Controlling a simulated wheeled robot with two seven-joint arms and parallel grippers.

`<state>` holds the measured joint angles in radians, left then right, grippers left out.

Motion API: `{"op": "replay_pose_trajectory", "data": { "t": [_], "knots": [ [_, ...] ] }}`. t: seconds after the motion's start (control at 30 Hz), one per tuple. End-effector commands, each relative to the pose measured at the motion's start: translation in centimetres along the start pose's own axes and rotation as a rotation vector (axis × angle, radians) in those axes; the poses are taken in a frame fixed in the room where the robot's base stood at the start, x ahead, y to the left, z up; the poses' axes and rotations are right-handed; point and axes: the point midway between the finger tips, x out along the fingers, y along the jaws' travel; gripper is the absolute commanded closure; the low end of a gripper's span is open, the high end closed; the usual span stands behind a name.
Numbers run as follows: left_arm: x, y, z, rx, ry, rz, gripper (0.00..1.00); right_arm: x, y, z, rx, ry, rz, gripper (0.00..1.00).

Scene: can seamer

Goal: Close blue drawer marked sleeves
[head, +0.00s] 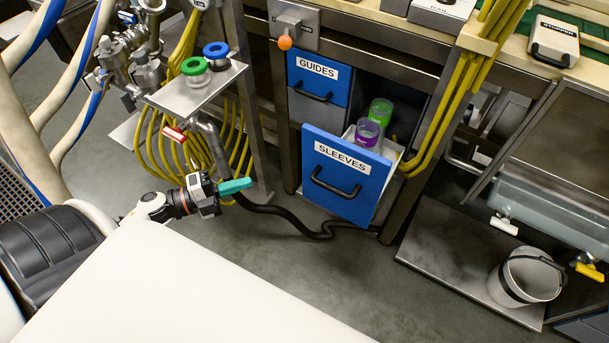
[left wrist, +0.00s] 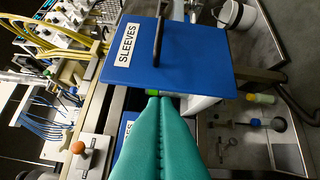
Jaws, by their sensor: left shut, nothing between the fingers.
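The blue drawer marked SLEEVES (head: 343,182) is pulled out of the cabinet, with a black bar handle (head: 335,184) on its front. Inside it stand a purple-topped sleeve (head: 367,132) and a green one (head: 380,111). My left gripper (head: 236,186) has teal fingers and is shut and empty, to the left of the drawer front and apart from it in the head view. In the left wrist view the shut fingers (left wrist: 160,100) point toward the edge of the drawer front (left wrist: 180,55). My right gripper is not in view.
The blue GUIDES drawer (head: 318,77) above is shut. A small metal shelf (head: 195,92) with a green and a blue ring stands left of the cabinet. Yellow cables hang nearby, a black hose lies on the floor, and a bucket (head: 527,276) stands at right.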

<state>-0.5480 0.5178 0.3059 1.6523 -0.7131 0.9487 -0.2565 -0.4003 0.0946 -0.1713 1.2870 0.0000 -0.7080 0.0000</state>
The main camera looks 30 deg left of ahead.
Motion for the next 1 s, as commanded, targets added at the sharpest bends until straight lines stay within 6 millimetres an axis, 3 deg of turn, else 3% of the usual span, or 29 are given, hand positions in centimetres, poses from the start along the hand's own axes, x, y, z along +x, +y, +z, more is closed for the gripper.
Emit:
{"op": "replay_pose_trajectory", "data": {
  "t": [0.1, 0.27, 0.73, 1.0],
  "knots": [
    [0.2, 1.4, 1.7, 0.111, -0.119, -0.006, 1.00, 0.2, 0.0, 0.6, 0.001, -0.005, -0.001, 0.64],
    [1.2, 2.0, 2.3, 0.136, -0.147, -0.005, 1.00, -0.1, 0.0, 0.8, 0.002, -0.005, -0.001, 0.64],
    [10.5, 2.0, 3.6, 0.131, -0.143, 0.000, 1.00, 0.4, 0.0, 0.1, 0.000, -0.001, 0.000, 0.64],
    [12.9, 2.1, 1.4, 0.130, -0.141, -0.004, 1.00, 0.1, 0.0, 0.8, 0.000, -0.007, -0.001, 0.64]
  ]
}}
